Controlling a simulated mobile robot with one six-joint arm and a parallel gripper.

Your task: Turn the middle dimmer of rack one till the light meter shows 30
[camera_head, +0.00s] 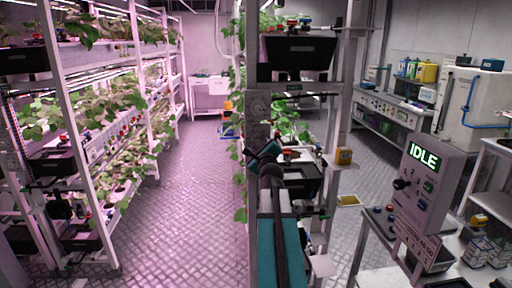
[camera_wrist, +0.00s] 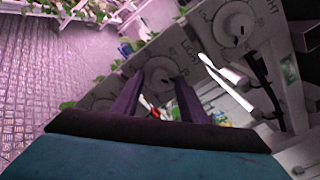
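In the wrist view a pale panel carries round dimmer knobs in a slanting row. A small greenish display (camera_wrist: 289,70) sits at the right; no number is readable.
In the head view a plant rack (camera_head: 75,130) stands left of a clear metal-plate aisle (camera_head: 185,200). Black crates (camera_head: 297,52) sit on the near rack. A box with an IDLE screen (camera_head: 423,155) stands at the right.

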